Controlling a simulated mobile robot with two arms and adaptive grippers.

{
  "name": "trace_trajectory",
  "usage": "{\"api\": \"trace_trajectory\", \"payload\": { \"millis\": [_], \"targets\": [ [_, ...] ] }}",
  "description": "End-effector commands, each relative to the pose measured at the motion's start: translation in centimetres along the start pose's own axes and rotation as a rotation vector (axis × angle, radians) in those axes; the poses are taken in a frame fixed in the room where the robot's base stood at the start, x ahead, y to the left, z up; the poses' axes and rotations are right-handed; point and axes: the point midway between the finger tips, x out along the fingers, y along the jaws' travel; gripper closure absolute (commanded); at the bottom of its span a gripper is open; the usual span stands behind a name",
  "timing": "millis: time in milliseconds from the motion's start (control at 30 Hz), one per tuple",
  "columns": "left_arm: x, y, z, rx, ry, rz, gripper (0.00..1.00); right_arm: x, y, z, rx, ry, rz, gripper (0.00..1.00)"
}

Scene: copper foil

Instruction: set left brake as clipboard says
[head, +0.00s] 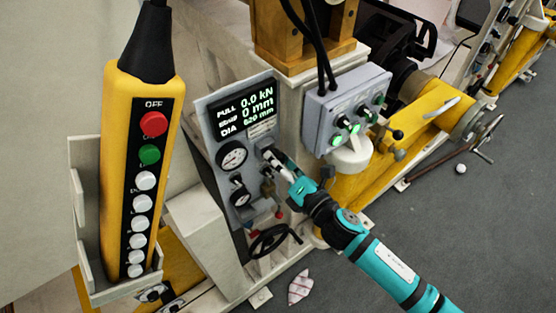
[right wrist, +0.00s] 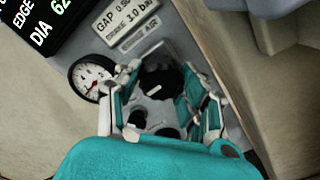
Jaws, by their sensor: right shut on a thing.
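The grey brake panel (head: 215,110) stands mid-left in the head view, with a display reading PULL 0.0 kN and DIA 620 mm. A small pale card (right wrist: 125,27) on it shows GAP, partly cut off, and BRAKE 3.0 bar. Below the card is a black knob (right wrist: 160,82) by an AIR label. My right gripper (head: 281,168) reaches the panel from the right, its fingers (right wrist: 158,92) on both sides of the knob and shut on it. A round gauge (right wrist: 93,78) with a red needle is left of it; it also shows in the head view (head: 232,156). My left gripper is out of view.
A yellow button pendant (head: 115,190) hangs at the left. A grey control box (head: 325,105) with green lit buttons is right of the panel. Crumpled paper (head: 300,286) lies on the floor.

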Motion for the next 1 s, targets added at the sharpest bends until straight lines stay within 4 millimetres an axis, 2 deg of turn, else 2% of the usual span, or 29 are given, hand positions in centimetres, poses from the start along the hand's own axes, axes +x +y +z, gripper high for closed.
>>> {"api": "trace_trajectory", "payload": {
  "millis": [1000],
  "targets": [
    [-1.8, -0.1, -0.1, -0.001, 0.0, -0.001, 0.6, 0.0, 0.0, 0.0, 0.968, -0.001, -0.003, 0.93]
  ]
}}
